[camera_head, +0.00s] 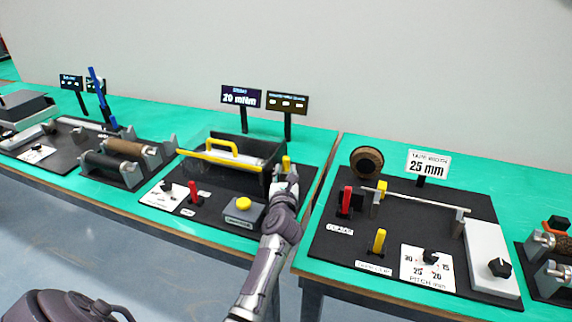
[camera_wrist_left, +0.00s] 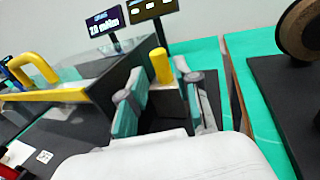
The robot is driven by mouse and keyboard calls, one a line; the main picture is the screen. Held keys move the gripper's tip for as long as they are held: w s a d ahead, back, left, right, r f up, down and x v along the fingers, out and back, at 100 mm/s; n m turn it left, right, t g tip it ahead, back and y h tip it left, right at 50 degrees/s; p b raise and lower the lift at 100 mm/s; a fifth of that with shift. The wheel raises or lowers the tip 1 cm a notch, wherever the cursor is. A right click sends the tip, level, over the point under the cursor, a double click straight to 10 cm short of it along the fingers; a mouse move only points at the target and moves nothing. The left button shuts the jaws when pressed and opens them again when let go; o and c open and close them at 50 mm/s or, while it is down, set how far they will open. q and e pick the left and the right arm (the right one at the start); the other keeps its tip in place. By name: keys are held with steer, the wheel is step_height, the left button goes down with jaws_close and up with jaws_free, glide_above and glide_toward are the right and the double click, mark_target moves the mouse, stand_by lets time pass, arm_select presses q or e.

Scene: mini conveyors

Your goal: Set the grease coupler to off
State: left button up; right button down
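A short yellow lever (camera_head: 286,163) stands at the right end of the middle machine, beside its clear cover with a yellow frame. I cannot read which part is labelled grease coupler. My left gripper (camera_head: 285,183) is at this lever. In the left wrist view the yellow lever (camera_wrist_left: 161,66) stands upright between the two spread fingers of the gripper (camera_wrist_left: 162,100), on a dark block. My right gripper is not in view.
The yellow-framed cover (camera_head: 218,155), a red lever (camera_head: 194,193) and a grey box with a yellow button (camera_head: 243,204) are left of the gripper. Right, across a table gap, is a machine with a brown roll (camera_head: 367,162). Two signs (camera_head: 240,97) stand behind.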

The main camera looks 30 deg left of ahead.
mark_target(286, 163)
arm_select(q)
steer(key=shift+x, duration=2.2)
jaws_close()
